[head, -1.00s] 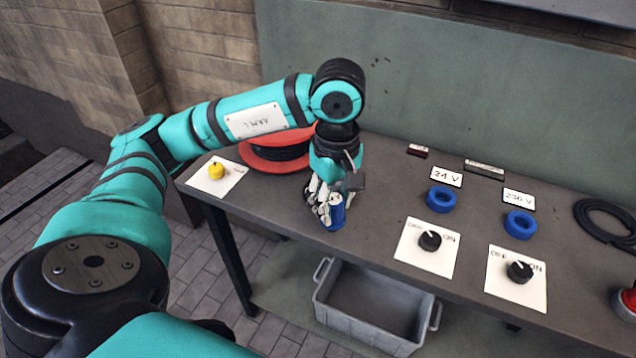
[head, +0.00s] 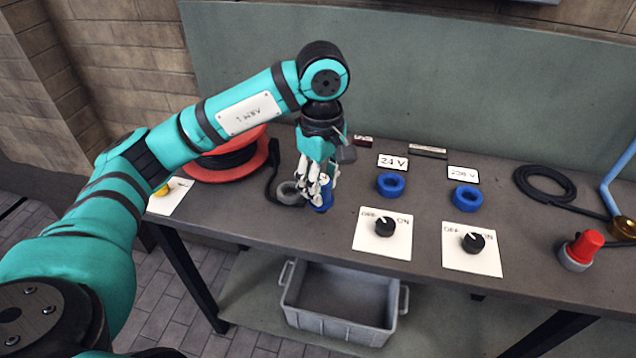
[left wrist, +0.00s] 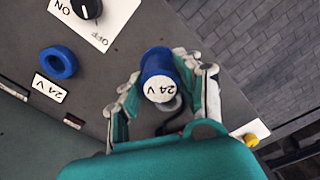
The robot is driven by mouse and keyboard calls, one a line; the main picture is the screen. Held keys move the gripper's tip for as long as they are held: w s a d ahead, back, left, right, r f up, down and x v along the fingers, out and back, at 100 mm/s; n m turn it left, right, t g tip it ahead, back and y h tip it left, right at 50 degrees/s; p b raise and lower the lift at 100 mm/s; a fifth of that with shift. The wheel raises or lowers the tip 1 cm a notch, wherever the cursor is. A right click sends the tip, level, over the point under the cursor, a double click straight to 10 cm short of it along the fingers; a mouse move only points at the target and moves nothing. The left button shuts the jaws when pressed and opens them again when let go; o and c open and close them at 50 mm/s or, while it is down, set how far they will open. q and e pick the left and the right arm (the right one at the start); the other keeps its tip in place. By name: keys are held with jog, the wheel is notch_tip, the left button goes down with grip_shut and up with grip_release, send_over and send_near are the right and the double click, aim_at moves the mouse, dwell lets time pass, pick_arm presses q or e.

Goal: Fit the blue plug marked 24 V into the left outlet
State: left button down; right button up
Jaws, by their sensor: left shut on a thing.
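The blue plug (head: 324,198) is in my left gripper (head: 318,190), low over the bench and left of the outlets. In the left wrist view the plug (left wrist: 158,80) sits between both fingers, its white 24 V end face toward the camera. The left outlet is a blue ring (head: 391,184) in front of a 24 V label (head: 392,162). It also shows in the left wrist view (left wrist: 58,62), apart from the plug. The right outlet (head: 466,197) is a similar blue ring by a 230 V label. My right gripper is out of view.
Two knobs on white OFF/ON plates (head: 384,226) (head: 473,242) stand in front of the outlets. A grey ring (head: 289,193) with a black cable lies left of my gripper. A red cable reel (head: 222,166) is farther left. A red-topped part (head: 587,246) stands right.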

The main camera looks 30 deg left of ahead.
pick_arm(q)
jog(key=w+d, duration=0.5)
jog(key=w, duration=0.5)
jog(key=shift+w+d, duration=0.25)
jog(key=shift+w, duration=0.15)
jog(key=w+d+p, duration=0.1)
jog(key=w+d, duration=0.2)
jog(key=w, duration=0.4)
jog(key=shift+d+p, duration=0.35)
jog(key=shift+d, duration=0.05)
jog(key=shift+w+f+b, duration=0.1)
jog(key=shift+f+b, duration=1.4)
jog(key=shift+f, duration=1.45)
jog(key=c, duration=0.8)
grip_release()
